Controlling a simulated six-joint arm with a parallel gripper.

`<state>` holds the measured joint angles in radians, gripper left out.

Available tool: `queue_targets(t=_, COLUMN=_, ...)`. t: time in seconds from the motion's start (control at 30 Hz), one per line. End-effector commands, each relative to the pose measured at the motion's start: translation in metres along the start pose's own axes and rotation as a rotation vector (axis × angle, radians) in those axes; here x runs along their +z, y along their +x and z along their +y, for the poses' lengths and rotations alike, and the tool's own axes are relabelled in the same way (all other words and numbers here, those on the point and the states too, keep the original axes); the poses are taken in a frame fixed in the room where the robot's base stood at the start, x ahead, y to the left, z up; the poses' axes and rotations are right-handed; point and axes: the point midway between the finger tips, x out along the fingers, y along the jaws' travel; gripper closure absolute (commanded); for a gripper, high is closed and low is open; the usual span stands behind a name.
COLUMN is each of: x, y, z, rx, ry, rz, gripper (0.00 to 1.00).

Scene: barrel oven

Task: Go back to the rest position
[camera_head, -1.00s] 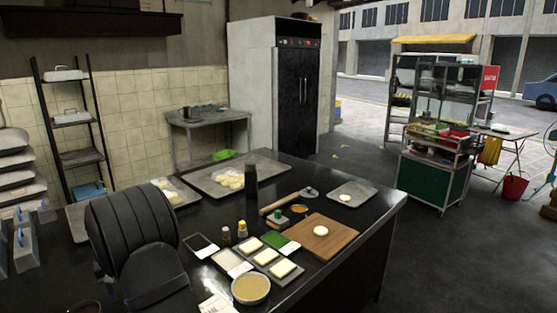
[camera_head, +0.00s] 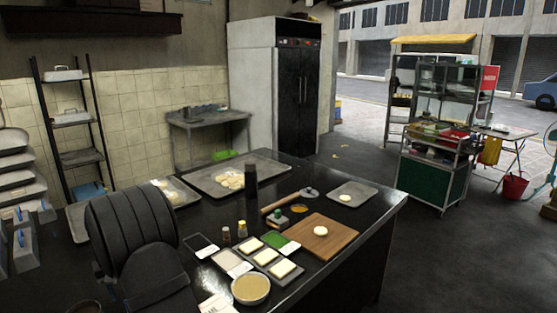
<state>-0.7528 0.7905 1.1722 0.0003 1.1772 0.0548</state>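Grey parts with blue marks, which look like my gripper (camera_head: 24,240), stand at the left edge of the head view, in front of the stacked pale trays. They are partly cut off by the picture edge. I cannot tell whether the fingers are open or shut, and no held object is visible. A large dark ribbed body (camera_head: 133,228) fills the lower left, and I cannot tell whether it is part of my arm. The rest position itself is not marked in view.
The dark worktop (camera_head: 345,240) holds a wooden board (camera_head: 338,242) with dough, a rolling pin (camera_head: 278,203), a bowl (camera_head: 250,289), small bottles and trays. A tall black bottle (camera_head: 251,182) stands behind them. Stacked trays (camera_head: 20,175) and a rack (camera_head: 78,155) stand left.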

Motion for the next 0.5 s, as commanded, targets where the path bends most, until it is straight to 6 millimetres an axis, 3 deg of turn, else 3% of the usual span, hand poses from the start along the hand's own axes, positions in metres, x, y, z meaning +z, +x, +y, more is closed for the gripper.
queue_targets(t=0.37, x=0.001, y=0.079, z=0.000, rx=0.000, ry=0.000, rz=-0.005, gripper=0.54)
queue_targets(t=0.5, x=-0.001, y=0.043, z=0.000, rx=0.000, ry=0.000, rz=0.005, gripper=0.54)
